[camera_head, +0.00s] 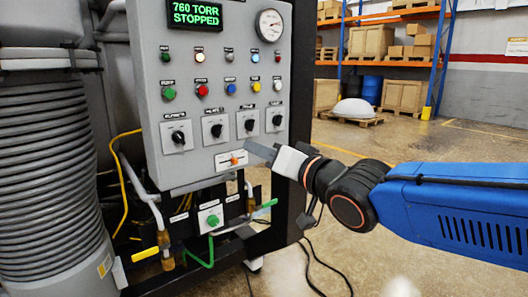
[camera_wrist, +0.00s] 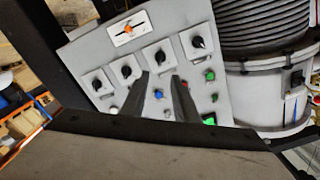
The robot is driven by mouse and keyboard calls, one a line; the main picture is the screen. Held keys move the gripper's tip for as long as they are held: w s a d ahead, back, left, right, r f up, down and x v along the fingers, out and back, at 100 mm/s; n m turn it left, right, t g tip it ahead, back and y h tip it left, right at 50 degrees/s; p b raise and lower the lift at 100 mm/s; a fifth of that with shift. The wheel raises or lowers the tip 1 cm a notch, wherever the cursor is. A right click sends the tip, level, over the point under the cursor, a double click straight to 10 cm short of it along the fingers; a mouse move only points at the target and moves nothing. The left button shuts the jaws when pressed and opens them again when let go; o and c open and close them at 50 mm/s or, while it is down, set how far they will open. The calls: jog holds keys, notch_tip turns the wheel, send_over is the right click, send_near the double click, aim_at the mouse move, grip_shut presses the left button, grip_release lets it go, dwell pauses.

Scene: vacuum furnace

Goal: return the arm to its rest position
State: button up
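My gripper (camera_head: 262,151) is in front of the lower right part of the grey control panel (camera_head: 150,100), close to the small plate with an orange switch (camera_head: 235,159). I cannot tell in the head view whether it touches the panel. In the wrist view the two dark fingers of my gripper (camera_wrist: 162,92) stand apart with nothing between them. The panel appears turned over there, with the orange switch (camera_wrist: 128,29) at the top. My arm reaches in from the right.
The panel display (camera_head: 194,13) reads 760 TORR STOPPED. A gauge (camera_head: 269,25), coloured buttons and several black knobs are on the panel. A green-handled valve (camera_head: 263,207) sits below. A ribbed grey column (camera_head: 45,170) stands left. Open floor (camera_head: 455,145) lies behind my arm; racks stand beyond.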

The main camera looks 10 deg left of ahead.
jog(key=d+f+m+h, duration=0.2)
jog(key=d+f+h, duration=0.4)
jog(key=d, duration=0.8)
jog(key=d+f+m+h, duration=0.1)
jog(key=d+f+h, duration=0.3)
jog(key=d+f, duration=0.7)
jog(key=s+d+f+g+h, duration=0.1)
jog(key=s+d+f+g, duration=0.2)
jog(key=s+d+f, duration=0.2)
jog(key=s+d+f+g+h, duration=0.2)
jog(key=s+d+f+g, duration=0.2)
jog(key=s+d, duration=0.7)
notch_tip(320, 180, down, 2)
jog(key=shift+s+d+f+m+h, duration=0.2)
jog(key=shift+s+d+m+h, duration=0.15)
jog(key=shift+s, duration=0.75)
dwell(2.7)
